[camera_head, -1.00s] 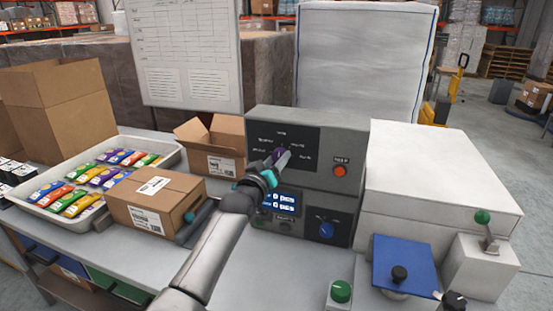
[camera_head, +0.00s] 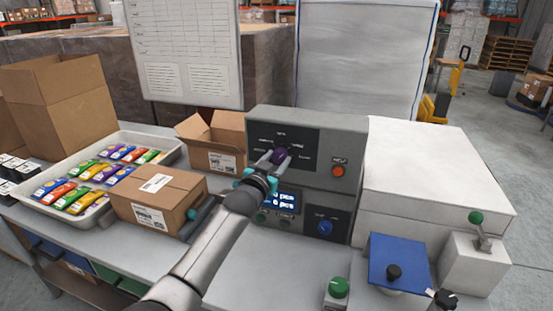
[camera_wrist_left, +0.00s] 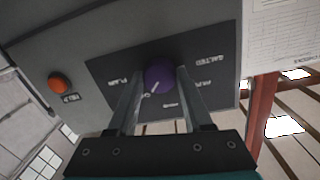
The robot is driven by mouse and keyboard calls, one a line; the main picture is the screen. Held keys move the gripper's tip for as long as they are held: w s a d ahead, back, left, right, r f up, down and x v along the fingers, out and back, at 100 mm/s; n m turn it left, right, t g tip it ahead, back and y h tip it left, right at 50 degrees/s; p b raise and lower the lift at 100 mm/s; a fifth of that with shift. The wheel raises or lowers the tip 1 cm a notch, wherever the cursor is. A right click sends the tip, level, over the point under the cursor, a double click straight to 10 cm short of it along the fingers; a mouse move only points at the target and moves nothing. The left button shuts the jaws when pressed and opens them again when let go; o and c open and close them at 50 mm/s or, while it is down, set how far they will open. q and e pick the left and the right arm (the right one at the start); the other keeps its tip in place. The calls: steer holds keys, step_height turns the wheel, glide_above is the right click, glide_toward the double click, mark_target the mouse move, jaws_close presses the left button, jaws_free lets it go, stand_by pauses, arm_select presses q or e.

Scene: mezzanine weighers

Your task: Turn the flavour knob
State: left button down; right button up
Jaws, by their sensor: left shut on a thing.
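The flavour knob (camera_head: 281,156) is a purple round knob on a black dial plate (camera_head: 301,138) at the top of the grey control box. My left gripper (camera_head: 273,158) reaches it from the front. In the left wrist view the knob (camera_wrist_left: 158,79) sits between the two fingers of my left gripper (camera_wrist_left: 157,84), which is shut on it. A white pointer line on the knob slants down and left in that view. Labels ring the knob; one reads PLAIN and another SALTED. Some labels are too small or blurred to read. My right gripper is not in view.
A red button (camera_head: 338,171) is right of the dial. A lit display (camera_head: 284,200) and a blue knob (camera_head: 325,228) are below. A tray (camera_head: 172,153) of colourful packets and a closed carton (camera_head: 158,197) stand left. A green button (camera_head: 339,288) is in front.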

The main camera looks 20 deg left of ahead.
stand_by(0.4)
arm_select(q)
steer(key=shift+c, duration=1.6)
jaws_free()
steer(key=shift+s, duration=0.1)
steer(key=shift+s, duration=0.55)
steer(key=s+a+p, duration=0.1)
steer(key=s, duration=1.3)
steer(key=shift+r, duration=0.3)
